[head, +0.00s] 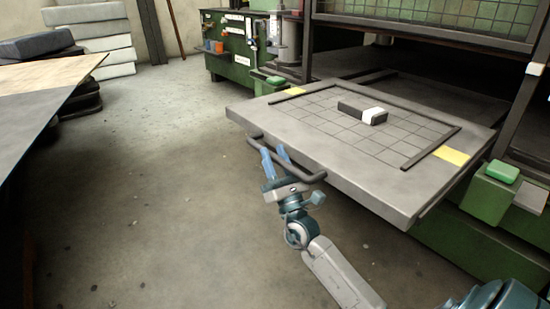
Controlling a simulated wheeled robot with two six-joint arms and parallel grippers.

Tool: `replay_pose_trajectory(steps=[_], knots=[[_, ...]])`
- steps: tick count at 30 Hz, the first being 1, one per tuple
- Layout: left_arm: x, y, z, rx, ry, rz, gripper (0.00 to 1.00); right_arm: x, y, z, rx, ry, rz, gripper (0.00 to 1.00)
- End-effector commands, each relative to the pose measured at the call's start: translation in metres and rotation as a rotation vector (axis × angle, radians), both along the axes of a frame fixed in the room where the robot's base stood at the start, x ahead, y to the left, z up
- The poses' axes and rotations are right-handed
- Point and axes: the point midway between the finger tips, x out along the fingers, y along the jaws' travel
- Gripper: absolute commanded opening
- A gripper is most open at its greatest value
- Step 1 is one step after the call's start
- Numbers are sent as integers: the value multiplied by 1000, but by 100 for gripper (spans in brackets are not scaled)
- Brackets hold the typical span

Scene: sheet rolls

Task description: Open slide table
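The slide table (240,112) is a grey slab with a gridded top, sticking out from the green machine on the right. A dark bar handle (308,179) runs along its front left edge. My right gripper (274,152) is at the handle, its two blue fingers apart with the bar passing between or just behind them. I cannot tell whether they touch the bar. My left gripper is not in view.
A dark block with a white band (362,112) lies on the slide table. The green machine (470,240) stands behind and below it. A dark-edged table (40,95) is at the left. The concrete floor (160,190) between is clear.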

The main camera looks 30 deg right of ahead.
Motion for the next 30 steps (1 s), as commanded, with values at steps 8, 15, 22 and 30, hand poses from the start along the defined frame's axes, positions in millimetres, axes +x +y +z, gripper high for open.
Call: replay_pose_trajectory(steps=[8, 15, 22, 30], knots=[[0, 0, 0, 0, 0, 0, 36, 0, 0, 0, 0, 0, 0, 0], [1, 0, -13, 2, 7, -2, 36, -1, 17, -6, 6, -1, 2, 0], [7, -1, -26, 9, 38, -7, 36, -4, 46, -4, 5, -1, 2, 0], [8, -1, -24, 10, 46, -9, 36, -4, 50, -1, 0, 2, 2, 0]])
